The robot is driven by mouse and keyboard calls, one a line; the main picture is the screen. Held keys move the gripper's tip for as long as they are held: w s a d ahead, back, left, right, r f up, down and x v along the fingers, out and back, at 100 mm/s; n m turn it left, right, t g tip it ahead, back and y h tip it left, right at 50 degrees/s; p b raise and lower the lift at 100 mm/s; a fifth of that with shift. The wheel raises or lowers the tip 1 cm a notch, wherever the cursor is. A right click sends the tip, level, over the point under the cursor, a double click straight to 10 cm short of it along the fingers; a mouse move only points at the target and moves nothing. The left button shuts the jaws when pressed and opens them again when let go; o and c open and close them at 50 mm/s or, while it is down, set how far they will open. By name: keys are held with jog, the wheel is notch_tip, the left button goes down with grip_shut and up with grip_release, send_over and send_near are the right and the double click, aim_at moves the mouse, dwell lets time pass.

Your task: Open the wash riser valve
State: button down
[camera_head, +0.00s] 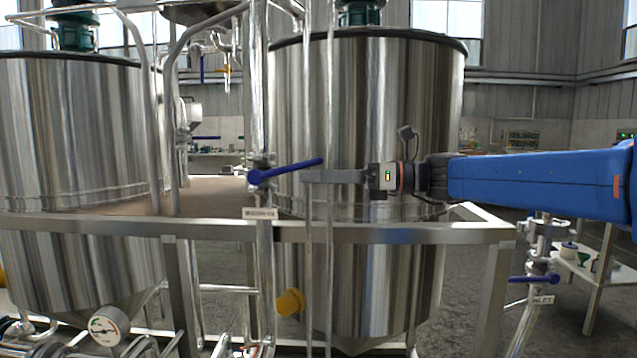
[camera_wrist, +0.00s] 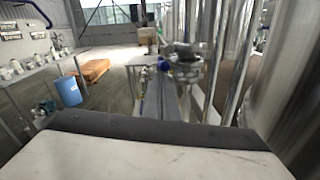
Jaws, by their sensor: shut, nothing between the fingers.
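The valve with a blue lever (camera_head: 285,170) sits on the upright steel pipe in front of the middle tank. Its lever points right and slightly up from the hub. A small white label (camera_head: 260,213) hangs below it; I cannot read it surely. My gripper (camera_head: 307,176) comes in from the right, fingers pointing left, shut and empty. Its tips are close to the lever, just below its free end in the head view; I cannot tell whether they touch. In the wrist view a blue bit of the lever (camera_wrist: 164,66) shows just beyond my fingers (camera_wrist: 160,97).
Steel tanks (camera_head: 365,110) stand behind a horizontal frame rail (camera_head: 390,233). Thin upright pipes (camera_head: 330,270) pass close to my fingers. Another blue-levered valve (camera_head: 533,280), labelled INLET, is at lower right. A yellow cap (camera_head: 290,302) and a gauge (camera_head: 106,327) are lower down.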

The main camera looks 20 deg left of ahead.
aim_at(308, 162)
jog(key=shift+r, duration=0.1)
jog(key=shift+a+r+h, duration=0.15)
jog(key=shift+r+h, duration=0.85)
jog(key=shift+r, duration=0.25)
jog(key=r+h, duration=0.1)
jog(key=a+r+t+h, duration=0.1)
jog(key=r+h, duration=0.1)
jog(key=shift+s+a+r, duration=0.1)
jog(key=shift+s+a, duration=0.05)
jog(key=shift+s, duration=0.05)
jog(key=shift+s+a+r+t+h, duration=0.15)
jog(key=shift+a+r+h, duration=0.2)
jog(key=shift+r+h, duration=0.2)
jog(key=shift+a+r+t+h, duration=0.15)
jog(key=shift+a+r+h, duration=0.2)
jog(key=shift+h, duration=0.3)
jog(key=shift+s+a+r, duration=0.15)
jog(key=shift+a+r, duration=0.45)
jog(key=shift+s+a+r, duration=0.15)
jog(key=shift+a+r, duration=0.4)
jog(key=shift+s+a+r, duration=0.2)
jog(key=shift+a+r, duration=0.2)
jog(key=shift+a, duration=0.35)
jog(key=shift+s+a+r, duration=0.15)
jog(key=shift+a+r, duration=0.25)
jog(key=shift+a, duration=0.35)
